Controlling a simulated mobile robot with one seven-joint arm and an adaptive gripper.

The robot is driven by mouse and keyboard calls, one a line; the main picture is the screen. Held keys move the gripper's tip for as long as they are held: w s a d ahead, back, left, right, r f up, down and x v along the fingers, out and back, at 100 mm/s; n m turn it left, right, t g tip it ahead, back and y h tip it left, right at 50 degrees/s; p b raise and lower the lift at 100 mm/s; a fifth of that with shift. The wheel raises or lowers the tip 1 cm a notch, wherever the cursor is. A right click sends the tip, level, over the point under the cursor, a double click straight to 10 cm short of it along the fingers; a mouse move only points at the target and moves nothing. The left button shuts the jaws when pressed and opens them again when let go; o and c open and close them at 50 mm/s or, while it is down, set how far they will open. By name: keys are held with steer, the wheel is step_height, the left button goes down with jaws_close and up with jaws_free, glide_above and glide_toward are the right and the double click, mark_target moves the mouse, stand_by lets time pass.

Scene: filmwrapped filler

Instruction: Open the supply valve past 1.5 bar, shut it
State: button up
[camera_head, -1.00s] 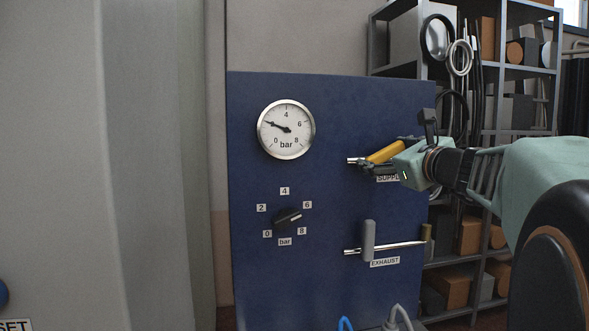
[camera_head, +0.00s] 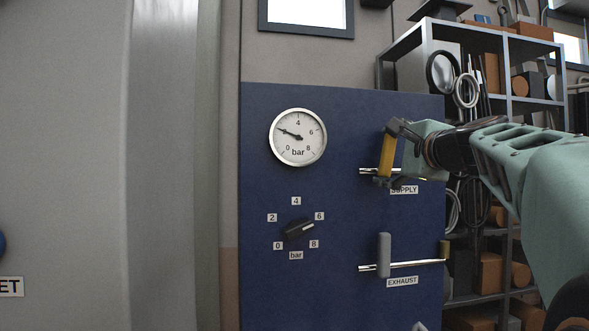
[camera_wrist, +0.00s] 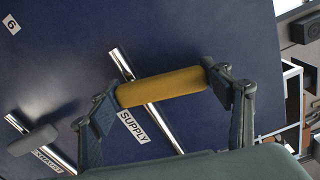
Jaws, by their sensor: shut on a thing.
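The yellow supply valve handle (camera_head: 387,157) stands nearly upright, crossing its horizontal metal pipe (camera_head: 367,171) on the blue panel. My gripper (camera_head: 390,153) is shut on this handle. In the wrist view, the handle (camera_wrist: 165,87) lies lengthwise between the two fingers and crosses the pipe near the SUPPLY label (camera_wrist: 132,127). The round gauge (camera_head: 298,122) at the panel's upper left has its needle pointing left and slightly up, at about 2 bar. My gripper and the handle hide part of the supply pipe.
The grey exhaust handle (camera_head: 384,255) stands upright across its pipe below, above the EXHAUST label (camera_head: 402,282). A black dial knob (camera_head: 299,230) is at the panel's lower left. A loaded metal shelf (camera_head: 515,107) stands behind on the right. A grey wall surface (camera_head: 70,150) fills the left.

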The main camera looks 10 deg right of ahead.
steer(key=shift+a+r+n+b, duration=0.1)
steer(key=shift+a+n+b, duration=0.3)
steer(key=shift+n+b, duration=0.55)
steer(key=shift+n, duration=0.35)
steer(key=o, duration=1.7)
